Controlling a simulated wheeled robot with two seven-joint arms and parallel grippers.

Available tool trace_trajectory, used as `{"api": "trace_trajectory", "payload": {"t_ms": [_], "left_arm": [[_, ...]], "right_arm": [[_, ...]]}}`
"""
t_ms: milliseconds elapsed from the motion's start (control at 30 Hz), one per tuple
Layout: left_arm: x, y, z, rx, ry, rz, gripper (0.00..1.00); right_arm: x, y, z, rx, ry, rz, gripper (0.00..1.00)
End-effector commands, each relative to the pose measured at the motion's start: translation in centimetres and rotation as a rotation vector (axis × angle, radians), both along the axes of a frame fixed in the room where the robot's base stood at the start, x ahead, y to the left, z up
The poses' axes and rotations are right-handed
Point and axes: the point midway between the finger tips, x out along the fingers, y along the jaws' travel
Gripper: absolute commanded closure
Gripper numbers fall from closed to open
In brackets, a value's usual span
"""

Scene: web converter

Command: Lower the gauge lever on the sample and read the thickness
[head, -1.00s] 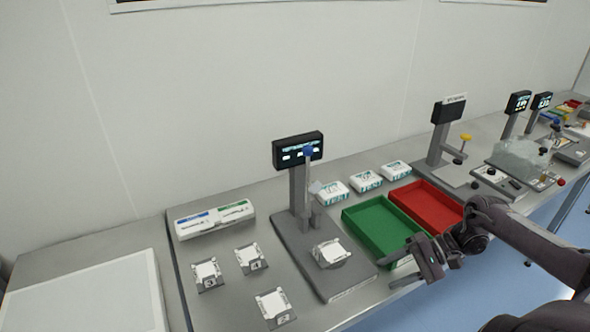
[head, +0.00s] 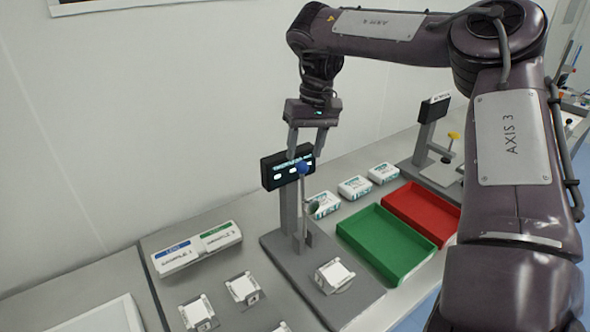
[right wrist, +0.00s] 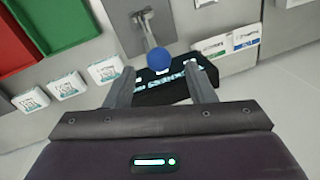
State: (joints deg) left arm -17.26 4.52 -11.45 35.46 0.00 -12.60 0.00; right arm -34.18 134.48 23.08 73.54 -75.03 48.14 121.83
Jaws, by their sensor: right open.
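The thickness gauge has a grey base (head: 282,262), an upright post and a dark display (head: 280,171) with lit text too small to read. Its lever stands upright with a blue ball knob (head: 303,169) at the top, in front of the display. A white sample (head: 334,274) lies in a holder on the gauge base. My right gripper (head: 307,155) points down above the knob, open and empty. In the right wrist view the blue knob (right wrist: 161,60) lies between and beyond the two fingertips, apart from them. My left gripper is out of view.
A green tray (head: 427,255) and a red tray (head: 447,226) stand right of the gauge. Several white packs (head: 354,187) lie behind them. Sample holders (head: 243,288) and a blue-and-green labelled box (head: 197,248) are at left. Another gauge (head: 424,135) stands farther back.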

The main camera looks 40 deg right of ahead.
Motion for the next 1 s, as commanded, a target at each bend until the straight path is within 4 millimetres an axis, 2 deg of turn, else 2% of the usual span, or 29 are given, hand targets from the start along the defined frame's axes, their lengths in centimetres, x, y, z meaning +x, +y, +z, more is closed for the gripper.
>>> {"api": "trace_trajectory", "payload": {"t_ms": [400,533,800,1000], "left_arm": [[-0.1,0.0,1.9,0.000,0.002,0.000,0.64],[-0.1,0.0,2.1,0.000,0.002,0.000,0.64],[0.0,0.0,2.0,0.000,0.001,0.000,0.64],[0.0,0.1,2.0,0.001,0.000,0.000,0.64]], "right_arm": [[0.2,1.0,-6.0,0.004,0.003,-0.001,0.50],[0.3,1.1,-6.8,0.005,0.001,-0.002,0.50],[0.3,1.1,-7.1,0.004,-0.001,-0.003,0.50],[0.3,1.1,-7.0,0.004,-0.001,-0.003,0.76]]}}
